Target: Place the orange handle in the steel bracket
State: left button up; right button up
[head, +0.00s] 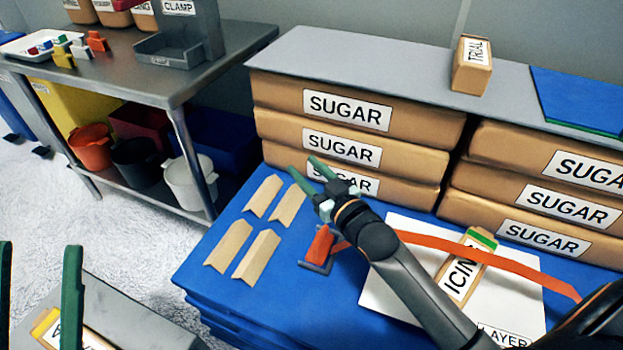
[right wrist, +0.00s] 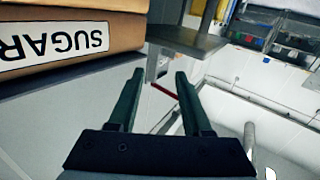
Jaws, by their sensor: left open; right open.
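The orange handle (head: 319,244) is a short block near the middle of the blue surface. Its lower end is at a small dark grey bracket (head: 314,267); I cannot tell how deep it sits in it. My right gripper (head: 310,172) is open and empty, above and beyond the handle, in front of the sugar bags. In the right wrist view its two green fingers (right wrist: 157,95) are apart with nothing between them. My left gripper (head: 38,285) is open at the lower left, far from the handle, with nothing visibly held.
Several tan angled pieces (head: 258,254) lie left of the handle on the blue surface (head: 215,262). An orange strap (head: 500,262) crosses the icing packet (head: 459,277) on a white sheet (head: 385,292). Stacked sugar bags (head: 345,150) stand behind. A steel table (head: 115,72) stands left.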

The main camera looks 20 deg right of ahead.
jog(key=s+a+r+n+t+y, duration=0.1)
jog(key=s+a+r+n+y, duration=0.2)
jog(key=s+r, duration=0.4)
jog(key=s+a+r+n+t+y, duration=0.2)
jog(key=s+a+r+n+y, duration=0.1)
jog(key=s, duration=0.5)
jog(key=s+a+r+n+t+y, duration=0.1)
jog(key=s+a+r+n+y, duration=0.2)
jog(key=s+r+y, duration=0.3)
notch_tip(320, 180, up, 5)
jog(key=shift+s+a+f+n+y, duration=0.15)
jog(key=shift+s+a+n+y, duration=0.25)
jog(key=shift+s+n, duration=0.3)
jog(key=shift+d+t, duration=0.1)
jog(key=shift+t, duration=0.2)
